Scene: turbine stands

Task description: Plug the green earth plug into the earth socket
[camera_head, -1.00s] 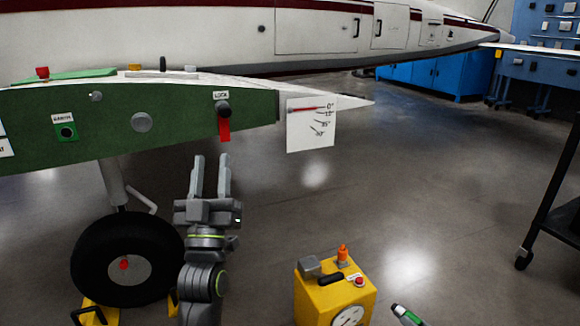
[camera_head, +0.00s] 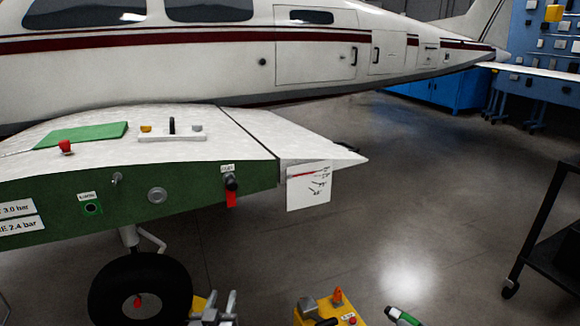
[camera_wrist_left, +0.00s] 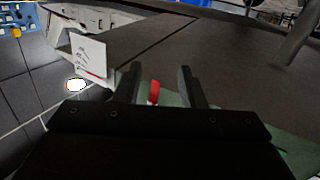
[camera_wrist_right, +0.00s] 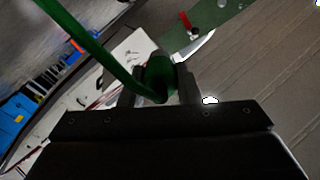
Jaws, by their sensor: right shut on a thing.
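The earth socket (camera_head: 92,208) is a dark round hole in a small green square under a label, on the wing's green front face at the left of the head view. My left gripper (camera_head: 222,300) shows at the bottom edge, right of the wheel; its fingers stand apart and empty in the left wrist view (camera_wrist_left: 160,84). My right gripper (camera_wrist_right: 161,88) is shut on the green earth plug (camera_wrist_right: 158,74), whose green cable runs to the upper left. A green body with a white tip, apparently the plug (camera_head: 403,316), shows at the bottom of the head view, well right of the socket.
The wing (camera_head: 220,145) carries a red-flagged lock (camera_head: 230,185) and a white angle card (camera_head: 308,187). A wheel (camera_head: 140,292) stands below it. A yellow unit (camera_head: 306,313) sits at the bottom centre. A black cart (camera_head: 545,235) is at right.

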